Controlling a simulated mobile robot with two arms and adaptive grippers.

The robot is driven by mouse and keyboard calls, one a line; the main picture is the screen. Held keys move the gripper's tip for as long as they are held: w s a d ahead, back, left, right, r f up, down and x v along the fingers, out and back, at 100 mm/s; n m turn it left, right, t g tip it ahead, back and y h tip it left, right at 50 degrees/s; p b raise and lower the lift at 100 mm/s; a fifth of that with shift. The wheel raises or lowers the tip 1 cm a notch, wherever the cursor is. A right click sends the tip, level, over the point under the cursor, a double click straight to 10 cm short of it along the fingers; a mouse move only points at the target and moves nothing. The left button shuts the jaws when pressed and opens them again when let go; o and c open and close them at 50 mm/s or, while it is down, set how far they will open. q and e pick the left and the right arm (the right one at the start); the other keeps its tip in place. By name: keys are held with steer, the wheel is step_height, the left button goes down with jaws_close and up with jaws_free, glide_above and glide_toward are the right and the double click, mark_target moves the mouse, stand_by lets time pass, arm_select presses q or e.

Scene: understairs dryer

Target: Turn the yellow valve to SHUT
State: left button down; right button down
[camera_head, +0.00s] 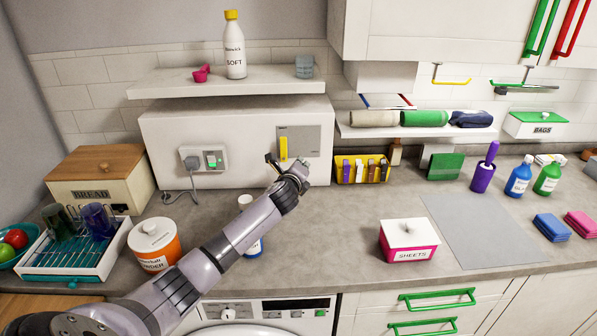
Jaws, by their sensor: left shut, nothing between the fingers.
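The yellow valve (283,149) is a short flat lever standing upright on a grey plate (307,140), on the front of the white box under the shelf. Small marks on the plate are too small to read. My left arm reaches in from the lower left. My left gripper (272,160) is shut and empty, close to the lower end of the lever in the picture. Whether it touches the lever I cannot tell. My right gripper is not in view.
A socket (203,159) with a plugged-in cord is left of the valve. A yellow rack (361,170) of packets stands to its right. An orange tub (154,244) and a pink sheets box (408,240) flank my arm. A bottle (251,241) is partly hidden behind it.

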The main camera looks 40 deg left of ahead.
arm_select(q)
steer(key=s, duration=0.2)
steer(key=shift+s+d, duration=0.3)
steer(key=shift+s, duration=0.1)
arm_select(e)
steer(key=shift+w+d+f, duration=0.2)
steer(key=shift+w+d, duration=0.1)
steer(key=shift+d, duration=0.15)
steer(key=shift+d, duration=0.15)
